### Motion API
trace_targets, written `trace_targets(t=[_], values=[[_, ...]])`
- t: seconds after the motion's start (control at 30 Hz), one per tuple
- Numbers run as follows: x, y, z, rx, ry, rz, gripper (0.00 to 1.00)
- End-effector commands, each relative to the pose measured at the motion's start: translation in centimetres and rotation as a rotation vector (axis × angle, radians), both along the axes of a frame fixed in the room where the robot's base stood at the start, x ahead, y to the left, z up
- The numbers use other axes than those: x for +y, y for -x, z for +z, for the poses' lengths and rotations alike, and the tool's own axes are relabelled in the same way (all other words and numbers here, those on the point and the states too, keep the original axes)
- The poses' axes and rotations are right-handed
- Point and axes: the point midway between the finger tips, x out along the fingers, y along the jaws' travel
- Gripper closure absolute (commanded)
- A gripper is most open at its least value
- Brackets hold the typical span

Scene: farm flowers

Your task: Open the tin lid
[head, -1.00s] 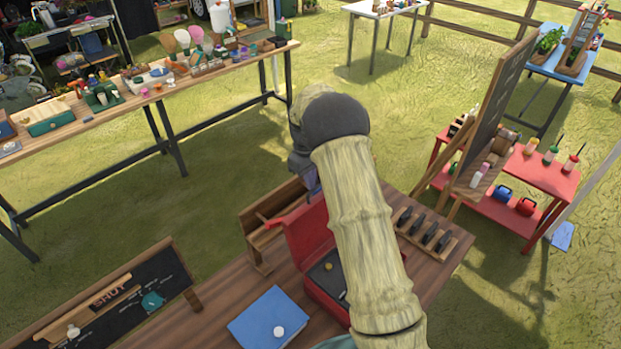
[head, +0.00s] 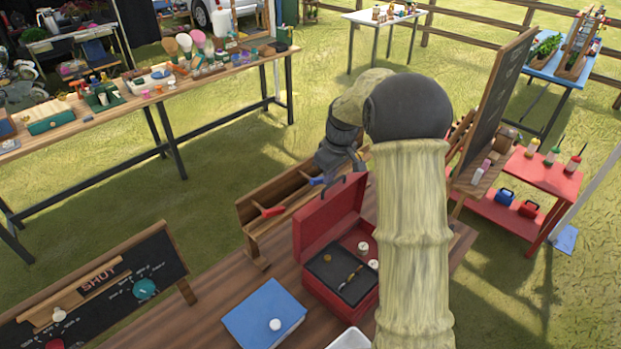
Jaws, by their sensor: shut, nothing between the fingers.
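The red tin (head: 320,293) stands on the wooden table, with a dark inner tray (head: 330,277) showing. Its red lid (head: 330,222) is raised and stands tilted up at the tin's back edge, with a dark handle at its top. My gripper (head: 323,177) is just behind and above the lid's top edge and looks apart from it. It is shut and empty. Its fingertips are small and partly hard to make out against the wooden rack. My arm hides the tin's right side.
A wooden rack (head: 258,228) with a red-handled thing stands behind the tin. A blue flat box (head: 262,318) with a white knob lies at front left. A chalkboard sign (head: 105,290) stands left, and a white container (head: 349,340) is at the front edge.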

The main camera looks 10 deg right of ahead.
Motion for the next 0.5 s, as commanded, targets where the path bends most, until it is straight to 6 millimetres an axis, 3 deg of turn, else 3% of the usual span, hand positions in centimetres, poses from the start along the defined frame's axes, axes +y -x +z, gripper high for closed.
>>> trace_targets(t=[0.2, 0.5], values=[[-0.71, 1.16, -0.10, -0.043, -0.024, -0.001, 1.00], [-0.86, 1.22, 0.13, -0.047, -0.026, -0.002, 1.00]])
